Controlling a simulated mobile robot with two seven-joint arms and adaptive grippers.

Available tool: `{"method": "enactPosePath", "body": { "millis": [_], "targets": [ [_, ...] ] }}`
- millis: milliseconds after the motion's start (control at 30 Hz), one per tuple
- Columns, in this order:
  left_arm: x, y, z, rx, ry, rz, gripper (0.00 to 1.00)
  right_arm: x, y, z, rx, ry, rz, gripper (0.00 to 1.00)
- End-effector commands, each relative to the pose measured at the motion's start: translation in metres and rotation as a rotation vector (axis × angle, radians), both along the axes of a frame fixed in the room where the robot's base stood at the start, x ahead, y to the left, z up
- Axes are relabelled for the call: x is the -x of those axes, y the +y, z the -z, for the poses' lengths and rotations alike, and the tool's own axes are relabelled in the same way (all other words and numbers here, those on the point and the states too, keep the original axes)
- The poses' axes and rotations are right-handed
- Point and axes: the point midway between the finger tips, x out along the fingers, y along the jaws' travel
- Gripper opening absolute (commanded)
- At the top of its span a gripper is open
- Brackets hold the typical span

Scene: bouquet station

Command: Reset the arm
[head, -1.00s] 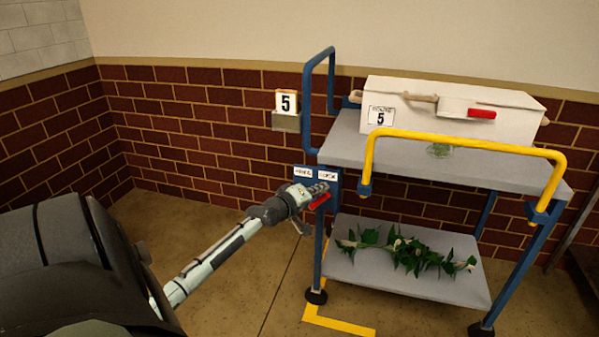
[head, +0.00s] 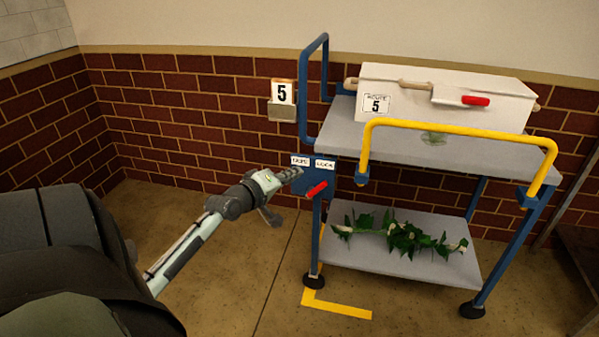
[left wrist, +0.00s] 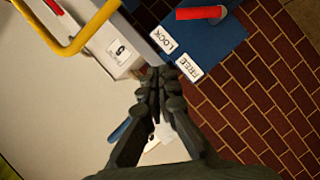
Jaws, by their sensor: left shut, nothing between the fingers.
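My left gripper (head: 290,174) is shut and empty, in front of the brick wall just left of the blue plate (head: 307,181) on the trolley's left post. The plate has a FREE label, a LOCK label and a red lever (head: 317,190), which points up to the right under the LOCK label. In the left wrist view my left gripper (left wrist: 158,75) has its fingertips together close to the labels, and the red lever (left wrist: 200,13) is at the top, apart from the fingers. My right gripper is not in view.
The blue trolley has a grey upper shelf (head: 340,138) with a white box (head: 450,92) marked 5 and a yellow rail (head: 460,130). Greenery with white flowers (head: 400,235) lies on the lower shelf (head: 350,258). A number 5 sign (head: 282,92) is on the wall. Floor at left is clear.

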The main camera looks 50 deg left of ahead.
Motion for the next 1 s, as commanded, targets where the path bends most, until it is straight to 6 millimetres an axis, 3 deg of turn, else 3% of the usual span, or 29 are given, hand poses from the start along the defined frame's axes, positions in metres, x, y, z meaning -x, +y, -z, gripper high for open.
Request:
{"method": "enactPosePath", "body": {
  "millis": [667, 767, 833, 1000],
  "targets": [
    [0.002, -0.002, 0.004, -0.005, 0.011, 0.004, 0.00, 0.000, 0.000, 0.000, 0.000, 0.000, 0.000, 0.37],
    [0.005, -0.012, 0.031, -0.040, 0.075, 0.024, 0.00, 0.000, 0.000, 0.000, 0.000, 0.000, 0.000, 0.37],
    [0.012, -0.026, 0.064, -0.091, 0.159, 0.057, 0.00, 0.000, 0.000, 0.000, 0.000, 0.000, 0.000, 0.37],
    [0.048, -0.077, 0.173, -0.280, 0.442, 0.205, 0.00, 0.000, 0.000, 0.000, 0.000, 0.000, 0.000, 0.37]
  ]
}}
